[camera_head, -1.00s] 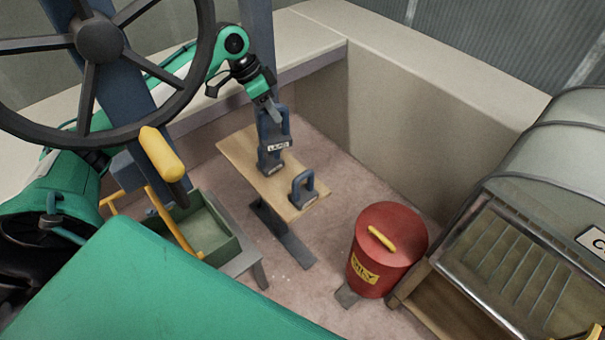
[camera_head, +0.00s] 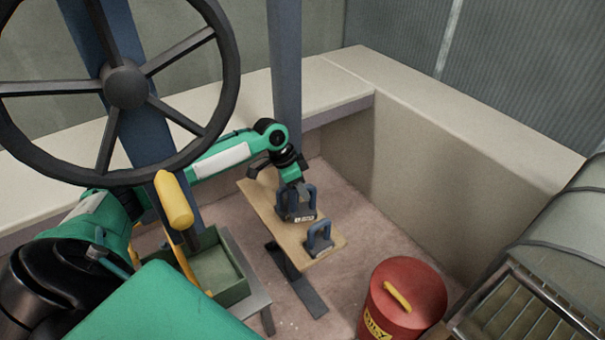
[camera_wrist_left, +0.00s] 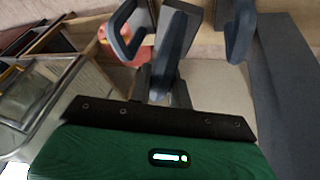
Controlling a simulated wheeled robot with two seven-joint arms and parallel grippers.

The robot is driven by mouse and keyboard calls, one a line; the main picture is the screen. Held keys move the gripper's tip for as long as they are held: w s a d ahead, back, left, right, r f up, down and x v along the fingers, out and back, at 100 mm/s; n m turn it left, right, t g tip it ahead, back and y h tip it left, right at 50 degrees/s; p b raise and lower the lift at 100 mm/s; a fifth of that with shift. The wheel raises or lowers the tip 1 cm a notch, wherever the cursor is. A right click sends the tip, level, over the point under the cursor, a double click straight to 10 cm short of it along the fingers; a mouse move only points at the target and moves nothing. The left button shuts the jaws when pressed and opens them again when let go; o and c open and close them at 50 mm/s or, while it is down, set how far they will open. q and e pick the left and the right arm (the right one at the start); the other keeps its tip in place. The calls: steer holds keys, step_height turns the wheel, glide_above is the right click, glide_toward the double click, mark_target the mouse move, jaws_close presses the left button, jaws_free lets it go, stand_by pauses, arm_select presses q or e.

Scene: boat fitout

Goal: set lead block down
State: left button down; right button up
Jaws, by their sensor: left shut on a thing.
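My left gripper (camera_head: 293,186) is shut on a lead block (camera_head: 304,218), a dark grey-blue weight with a loop handle and a pale label. Another lead block (camera_head: 319,241) stands upright at the bench's near end. My right gripper is not in view.
A red lidded bin (camera_head: 404,300) with a yellow handle stands right of the bench. A green tray (camera_head: 222,283) is on a grey stand to the left. A large black wheel (camera_head: 126,87) and a post stand nearer me. Pale walls close the far side.

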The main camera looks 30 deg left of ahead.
mark_target(305, 210)
arm_select(q)
steer(key=shift+f, duration=3.25)
steer(key=c, duration=1.7)
jaws_free()
steer(key=shift+f, duration=0.2)
steer(key=o, duration=0.3)
steer(key=shift+o, duration=0.5)
steer(key=shift+s, duration=0.1)
steer(key=shift+r, duration=0.15)
